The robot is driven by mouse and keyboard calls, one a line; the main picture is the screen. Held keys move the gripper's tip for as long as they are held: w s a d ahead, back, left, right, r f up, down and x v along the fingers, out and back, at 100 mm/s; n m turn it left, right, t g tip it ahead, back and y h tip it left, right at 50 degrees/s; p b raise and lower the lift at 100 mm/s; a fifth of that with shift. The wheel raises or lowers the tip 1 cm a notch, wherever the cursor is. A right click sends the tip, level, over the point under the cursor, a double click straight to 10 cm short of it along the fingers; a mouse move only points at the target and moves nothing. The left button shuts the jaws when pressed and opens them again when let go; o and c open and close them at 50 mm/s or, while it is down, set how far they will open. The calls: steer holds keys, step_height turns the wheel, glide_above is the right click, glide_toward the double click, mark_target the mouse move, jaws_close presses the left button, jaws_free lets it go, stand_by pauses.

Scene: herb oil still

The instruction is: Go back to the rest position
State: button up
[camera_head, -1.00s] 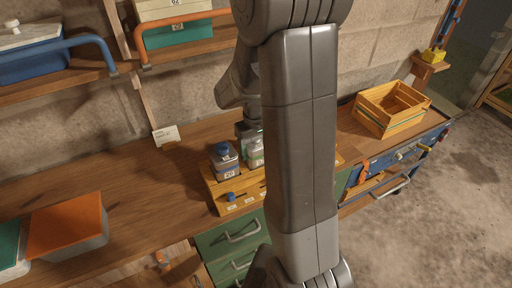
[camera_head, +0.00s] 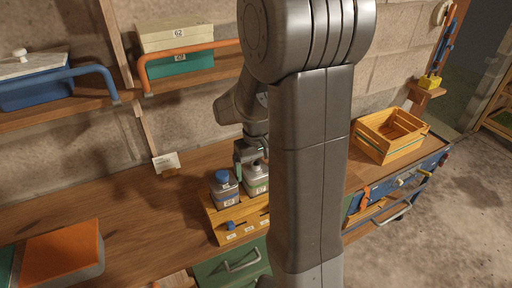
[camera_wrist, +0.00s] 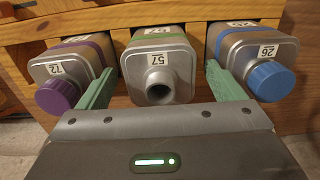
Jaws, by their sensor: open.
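In the wrist view my gripper (camera_wrist: 160,72) is open, its two green fingers on either side of a grey metal canister marked 57 (camera_wrist: 178,90). This canister has a bare, uncapped neck. A canister with a purple cap, marked 72 (camera_wrist: 78,68), stands to the left, and one with a blue cap, marked 26 (camera_wrist: 245,50), to the right. In the head view my gripper (camera_head: 250,152) is over canister 57 (camera_head: 256,182), beside the blue-capped canister (camera_head: 225,193). My arm hides the right part of the rack. Whether the fingers touch the canister is unclear.
The wooden rack (camera_head: 243,232) stands on the workbench (camera_head: 150,215). A small blue piece (camera_head: 231,225) is at its front. An orange-lidded box (camera_head: 62,255) is at left, an open wooden crate (camera_head: 390,137) at right. A shelf (camera_head: 70,112) with boxes runs above. The bench middle is clear.

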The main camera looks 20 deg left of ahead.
step_height(320, 180, up, 10)
steer(key=shift+r, duration=0.15)
stand_by(0.3)
step_height(320, 180, down, 14)
steer(key=shift+r, duration=0.2)
stand_by(0.5)
